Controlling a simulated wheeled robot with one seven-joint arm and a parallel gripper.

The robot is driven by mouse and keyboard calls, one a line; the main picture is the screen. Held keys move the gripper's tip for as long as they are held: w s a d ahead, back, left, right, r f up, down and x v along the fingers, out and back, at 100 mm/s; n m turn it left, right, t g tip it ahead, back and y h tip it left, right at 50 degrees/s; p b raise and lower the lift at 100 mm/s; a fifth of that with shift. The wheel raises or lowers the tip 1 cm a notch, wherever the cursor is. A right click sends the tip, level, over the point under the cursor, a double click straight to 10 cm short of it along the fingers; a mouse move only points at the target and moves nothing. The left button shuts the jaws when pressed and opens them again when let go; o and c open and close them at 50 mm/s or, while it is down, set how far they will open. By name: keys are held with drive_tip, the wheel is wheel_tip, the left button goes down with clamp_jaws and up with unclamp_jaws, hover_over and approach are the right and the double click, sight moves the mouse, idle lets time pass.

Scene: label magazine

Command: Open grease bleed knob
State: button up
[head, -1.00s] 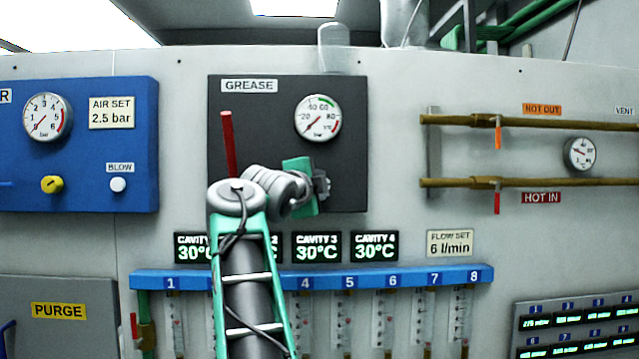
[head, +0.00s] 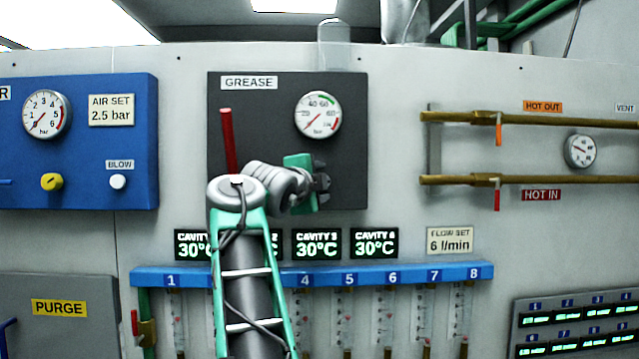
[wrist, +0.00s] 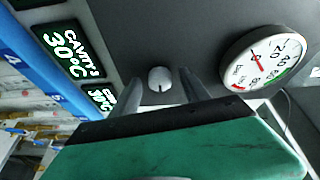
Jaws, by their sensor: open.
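The dark grease panel (head: 270,130) stands upright on the wall, with a GREASE label (head: 249,83) and a round gauge (head: 318,114). A small pale round knob (wrist: 159,78) with a dark mark at its lower edge shows on the dark panel in the wrist view. My gripper (head: 324,181) is in front of the panel's lower right part, and my gripper also shows in the wrist view (wrist: 160,88). Its two fingers are apart, one on each side of the knob in the picture. I cannot tell whether they touch it. In the head view my gripper hides the knob.
A red lever (head: 228,140) stands out left of my wrist. Cavity displays (head: 317,244) and a blue numbered rail (head: 330,275) lie below the panel. A blue air panel (head: 110,180) is left; brass pipes (head: 460,181) with valves are right.

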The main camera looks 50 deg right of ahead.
drive_tip(key=b+v, duration=0.2)
drive_tip(key=v, duration=0.5)
drive_tip(key=shift+a, duration=0.4)
drive_tip(key=shift+s, duration=0.1)
